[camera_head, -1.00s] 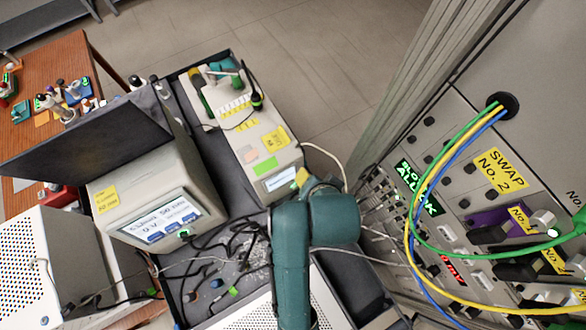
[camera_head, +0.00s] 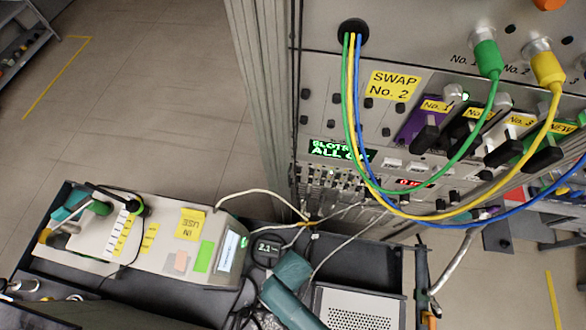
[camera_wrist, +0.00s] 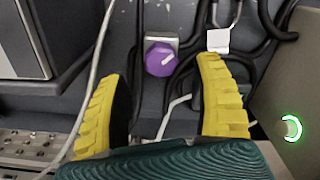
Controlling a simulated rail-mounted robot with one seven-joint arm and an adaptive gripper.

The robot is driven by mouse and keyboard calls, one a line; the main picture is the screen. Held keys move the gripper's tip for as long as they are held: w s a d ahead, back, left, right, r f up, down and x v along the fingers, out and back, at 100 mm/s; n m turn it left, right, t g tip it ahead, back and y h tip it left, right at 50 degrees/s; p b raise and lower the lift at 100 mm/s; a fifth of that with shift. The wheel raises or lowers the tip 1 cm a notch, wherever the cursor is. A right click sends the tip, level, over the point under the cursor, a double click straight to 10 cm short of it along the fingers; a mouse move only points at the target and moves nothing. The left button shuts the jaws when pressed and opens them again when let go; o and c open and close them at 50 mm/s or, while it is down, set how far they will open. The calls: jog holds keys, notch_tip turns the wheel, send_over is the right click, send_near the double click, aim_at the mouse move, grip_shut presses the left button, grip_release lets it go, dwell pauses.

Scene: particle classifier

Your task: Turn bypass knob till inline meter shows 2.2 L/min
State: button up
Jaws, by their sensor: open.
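The purple bypass knob (camera_wrist: 160,59) shows in the wrist view, with a pale pointer line slanting to upper right. My gripper (camera_wrist: 162,74) is open, with one yellow finger on each side and below the knob in the picture. No finger visibly touches it. In the head view, a small black meter (camera_head: 266,249) appears to read 2.1; its unit is too small to read. My teal arm reaches down just right of the meter. The knob and my fingers cannot be made out in the head view.
Dark cables and a white flap (camera_wrist: 218,40) lie close around the knob. A box with a green-lit ring (camera_wrist: 291,128) stands at right. In the head view, a beige instrument (camera_head: 150,238) stands left of the meter, and a rack with coloured cables (camera_head: 355,120) rises behind.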

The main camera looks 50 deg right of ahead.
notch_tip(320, 180, down, 4)
jog(key=shift+r, duration=0.1)
jog(key=c, duration=1.2)
